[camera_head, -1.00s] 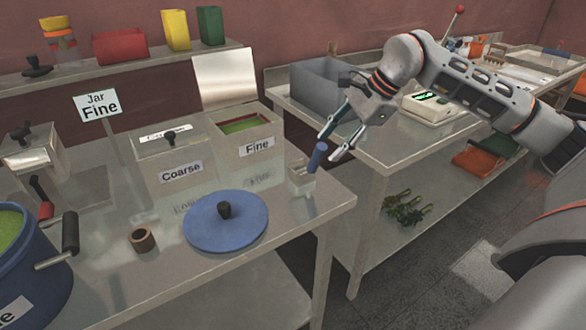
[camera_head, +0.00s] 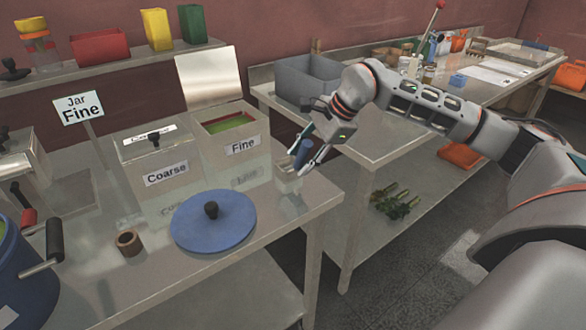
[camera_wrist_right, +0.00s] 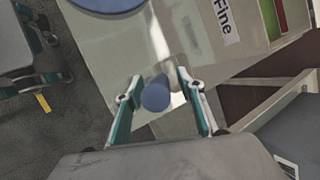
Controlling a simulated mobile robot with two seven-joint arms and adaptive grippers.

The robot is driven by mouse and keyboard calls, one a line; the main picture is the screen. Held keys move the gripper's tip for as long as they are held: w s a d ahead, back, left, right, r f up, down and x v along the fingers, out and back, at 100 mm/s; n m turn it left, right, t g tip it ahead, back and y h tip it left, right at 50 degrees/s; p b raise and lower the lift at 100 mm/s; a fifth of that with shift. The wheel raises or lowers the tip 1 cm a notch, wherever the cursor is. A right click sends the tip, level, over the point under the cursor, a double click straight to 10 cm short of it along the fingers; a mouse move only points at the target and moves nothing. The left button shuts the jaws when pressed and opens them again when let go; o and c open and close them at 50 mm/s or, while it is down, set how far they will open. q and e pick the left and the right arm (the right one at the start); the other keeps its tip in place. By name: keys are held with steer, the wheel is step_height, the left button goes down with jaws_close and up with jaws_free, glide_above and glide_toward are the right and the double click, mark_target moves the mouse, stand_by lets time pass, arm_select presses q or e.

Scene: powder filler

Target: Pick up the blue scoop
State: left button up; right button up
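The blue scoop shows as a blue handle (camera_head: 302,151) standing up from a small clear container (camera_head: 288,178) at the table's right end. Its lower part is hidden in the container and behind the fingers. My right gripper (camera_head: 301,160) is open, with its fingers on either side of the handle. In the right wrist view the round handle end (camera_wrist_right: 155,96) lies between the two open fingers (camera_wrist_right: 160,92), with gaps on both sides. My left gripper is not in the head view; a grey and teal part at the wrist view's upper left may be it, its state unclear.
A blue round lid (camera_head: 213,222) and a brown ring (camera_head: 129,243) lie on the table. The Fine box (camera_head: 243,146) stands open behind the container, next to the Coarse box (camera_head: 166,174). A second table with a grey bin (camera_head: 309,82) stands beyond a gap at right.

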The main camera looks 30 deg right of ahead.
jaws_close()
steer(key=shift+r, duration=0.15)
step_height(320, 180, up, 20)
steer(key=p, duration=0.2)
